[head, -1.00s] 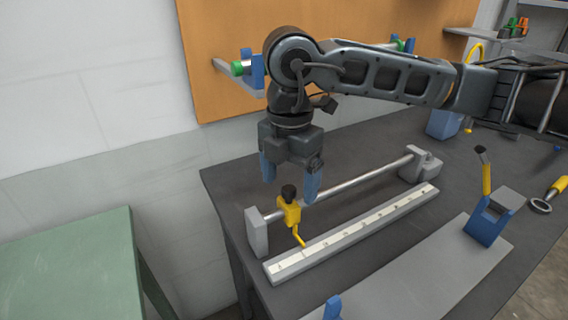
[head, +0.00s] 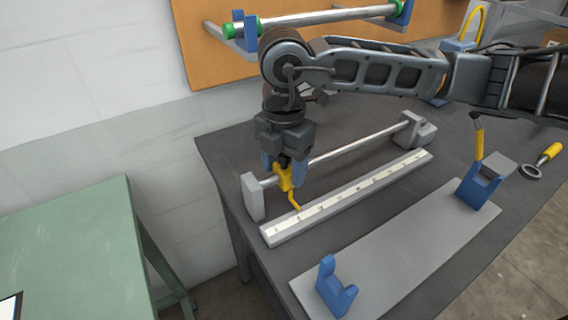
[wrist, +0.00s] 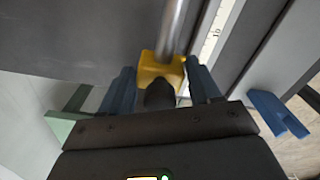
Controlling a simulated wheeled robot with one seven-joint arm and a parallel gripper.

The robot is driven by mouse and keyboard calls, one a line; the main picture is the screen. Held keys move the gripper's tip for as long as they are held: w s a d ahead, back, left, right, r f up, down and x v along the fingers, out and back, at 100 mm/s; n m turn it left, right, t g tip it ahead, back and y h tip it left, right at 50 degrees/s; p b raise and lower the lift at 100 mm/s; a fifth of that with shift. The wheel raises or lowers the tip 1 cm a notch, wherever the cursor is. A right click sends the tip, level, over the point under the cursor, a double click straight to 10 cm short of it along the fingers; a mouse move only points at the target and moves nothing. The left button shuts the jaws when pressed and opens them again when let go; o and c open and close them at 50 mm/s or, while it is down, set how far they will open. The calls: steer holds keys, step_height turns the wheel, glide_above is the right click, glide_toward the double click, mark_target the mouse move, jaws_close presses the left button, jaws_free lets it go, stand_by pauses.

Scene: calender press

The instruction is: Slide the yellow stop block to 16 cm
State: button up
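The yellow stop block (head: 285,180) sits on a steel rod (head: 360,143) near the rod's left end. Its thin yellow pointer (head: 295,203) reaches down to the white scale strip (head: 345,196), close to the strip's left end; the numbers are too small to read. My gripper (head: 284,172) is down at the block with one blue finger on each side. In the wrist view the block (wrist: 160,69) and its black knob (wrist: 160,95) lie between the fingers, which appear to press on the block's sides.
Grey end supports (head: 254,197) (head: 418,130) hold the rod. A grey plate (head: 395,245) with blue brackets (head: 335,290) lies in front. A yellow-handled tool (head: 548,154) lies at the right. A green table (head: 70,245) stands left. The rod is clear rightward.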

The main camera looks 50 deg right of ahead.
mark_target(327, 153)
steer(key=c, duration=0.7)
steer(key=shift+s+d+b, duration=0.65)
steer(key=shift+d+b, duration=0.1)
steer(key=shift+d, duration=0.85)
steer(key=shift+s+d+b, duration=0.65)
steer(key=shift+d+b, duration=0.15)
steer(key=shift+d, duration=0.8)
steer(key=shift+s+d+b, duration=0.65)
steer(key=shift+d+b, duration=0.1)
steer(key=shift+d, duration=0.85)
steer(key=o, duration=1.2)
steer(key=shift+o, duration=0.2)
steer(key=shift+r+b, duration=0.4)
steer(key=shift+r, duration=3.55)
